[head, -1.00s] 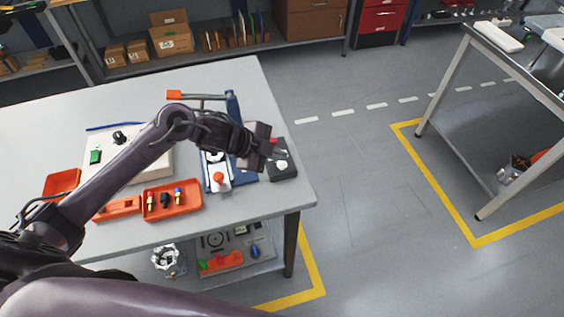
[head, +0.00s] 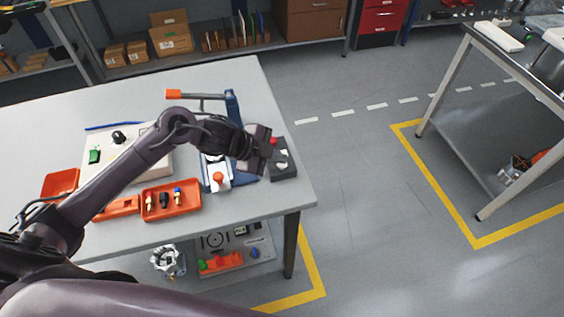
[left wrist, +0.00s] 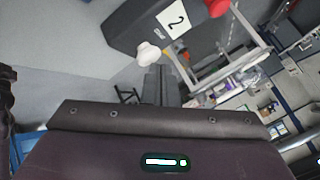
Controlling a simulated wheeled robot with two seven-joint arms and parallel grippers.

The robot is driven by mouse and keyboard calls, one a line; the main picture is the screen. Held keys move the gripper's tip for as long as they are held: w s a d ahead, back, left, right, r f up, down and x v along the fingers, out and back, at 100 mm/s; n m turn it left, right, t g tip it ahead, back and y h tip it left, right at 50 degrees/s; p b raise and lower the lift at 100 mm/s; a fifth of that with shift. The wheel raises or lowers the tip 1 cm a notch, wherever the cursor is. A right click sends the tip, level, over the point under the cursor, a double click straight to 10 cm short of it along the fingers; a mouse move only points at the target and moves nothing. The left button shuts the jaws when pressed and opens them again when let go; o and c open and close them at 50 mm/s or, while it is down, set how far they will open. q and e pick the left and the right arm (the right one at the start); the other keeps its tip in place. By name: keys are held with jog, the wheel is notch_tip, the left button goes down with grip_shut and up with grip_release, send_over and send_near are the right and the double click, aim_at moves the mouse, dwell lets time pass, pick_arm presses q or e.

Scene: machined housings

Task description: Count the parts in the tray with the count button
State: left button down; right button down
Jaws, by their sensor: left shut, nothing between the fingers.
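A dark counter box (head: 284,173) sits at the table's right edge. My left gripper (head: 275,158) is shut and empty at the box. In the wrist view its fingertips (left wrist: 160,68) appear close to the white button; I cannot tell whether they touch. The orange tray (head: 172,213) lies left of the box, holding several small brass, black and blue parts. My right gripper is not in view.
A blue fixture (head: 232,108) with an orange-tipped handle stands beside my left wrist. A white device with an orange knob (head: 218,176) is near it. A pale panel (head: 152,160) and another orange bin (head: 60,183) lie left. Open floor lies right of the table.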

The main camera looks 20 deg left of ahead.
aim_at(278, 165)
pick_arm(q)
jog(key=shift+f, duration=0.35)
dwell(0.3)
jog(key=shift+r+p, duration=0.75)
jog(key=shift+r, duration=0.2)
notch_tip(278, 165, up, 5)
jog(key=p, duration=0.5)
jog(key=shift+r, duration=0.1)
dwell(0.6)
